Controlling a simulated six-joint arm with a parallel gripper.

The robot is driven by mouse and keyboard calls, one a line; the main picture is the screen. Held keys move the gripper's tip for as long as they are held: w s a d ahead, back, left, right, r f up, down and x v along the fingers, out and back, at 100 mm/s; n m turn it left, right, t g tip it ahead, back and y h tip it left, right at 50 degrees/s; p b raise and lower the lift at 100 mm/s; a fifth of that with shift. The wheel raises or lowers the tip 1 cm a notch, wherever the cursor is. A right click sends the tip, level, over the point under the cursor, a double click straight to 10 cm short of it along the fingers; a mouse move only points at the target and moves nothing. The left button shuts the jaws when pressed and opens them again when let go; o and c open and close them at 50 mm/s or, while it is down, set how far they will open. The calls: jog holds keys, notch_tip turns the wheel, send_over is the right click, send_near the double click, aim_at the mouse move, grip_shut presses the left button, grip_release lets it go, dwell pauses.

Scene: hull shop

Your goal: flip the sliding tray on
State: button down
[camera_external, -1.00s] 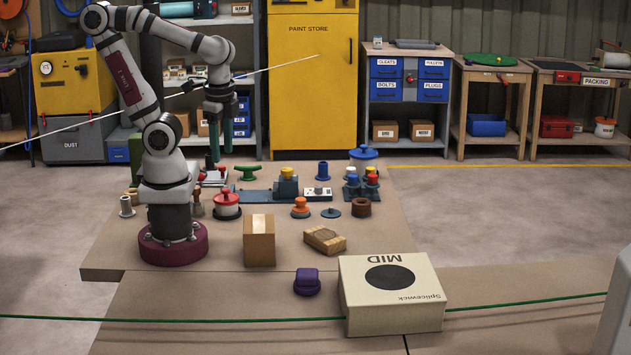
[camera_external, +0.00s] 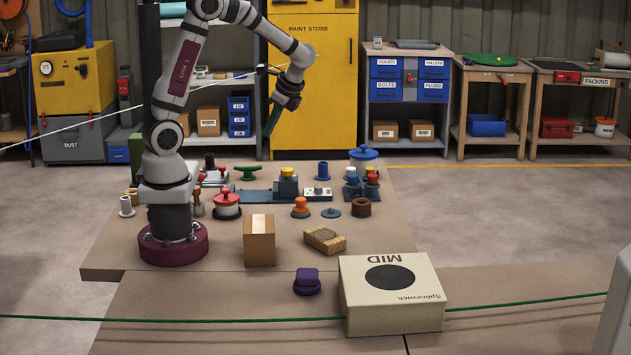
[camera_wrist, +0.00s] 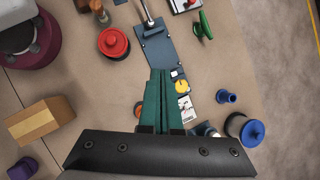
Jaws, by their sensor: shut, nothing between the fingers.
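A long slate-blue base plate (camera_external: 255,195) lies on the bench, carrying a block with a yellow knob (camera_external: 288,173) and a white-labelled piece (camera_external: 318,191). I cannot tell for sure which part is the sliding tray. In the wrist view the slate plate (camera_wrist: 158,48) has a metal rod (camera_wrist: 148,14) at its far end, and the yellow knob (camera_wrist: 181,86) and white label (camera_wrist: 187,108) show beside my fingers. My gripper (camera_external: 270,132) is shut and empty, well above the bench, its fingers tilted. In the wrist view my green fingers (camera_wrist: 161,73) hide part of the plate.
A red-lidded pot (camera_external: 227,204), green handle (camera_external: 249,172), orange knob (camera_external: 300,207) and brown ring (camera_external: 361,207) stand close around the plate. A large carton (camera_external: 391,297) stands at front right.

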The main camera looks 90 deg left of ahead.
jog(key=s+a+f+g, duration=0.2)
jog(key=a+f, duration=0.6)
jog(key=a, duration=0.5)
jog(key=shift+s+a+f+g, duration=0.25)
jog(key=shift+s+a+g, duration=0.1)
jog(key=shift+s, duration=0.3)
send_near(224, 173)
jog(key=shift+w+d+f, duration=0.15)
jog(key=shift+w+f, duration=0.15)
jog(key=shift+f, duration=0.25)
jog(key=shift+w+d+f, duration=0.15)
jog(key=shift+w+f, duration=0.15)
jog(key=shift+f, duration=0.25)
jog(key=s, duration=0.1)
jog(key=s+a+f, duration=0.1)
jog(key=s, duration=0.1)
jog(key=shift+s+a+f, duration=0.1)
jog(key=shift+a+f, duration=0.05)
jog(key=shift+a, duration=0.2)
jog(key=shift+s+a+f, duration=0.1)
jog(key=shift+s+a, duration=0.15)
jog(key=shift+s, duration=0.2)
jog(key=shift+s, duration=0.1)
jog(key=s, duration=1)
jog(key=shift+s, duration=0.25)
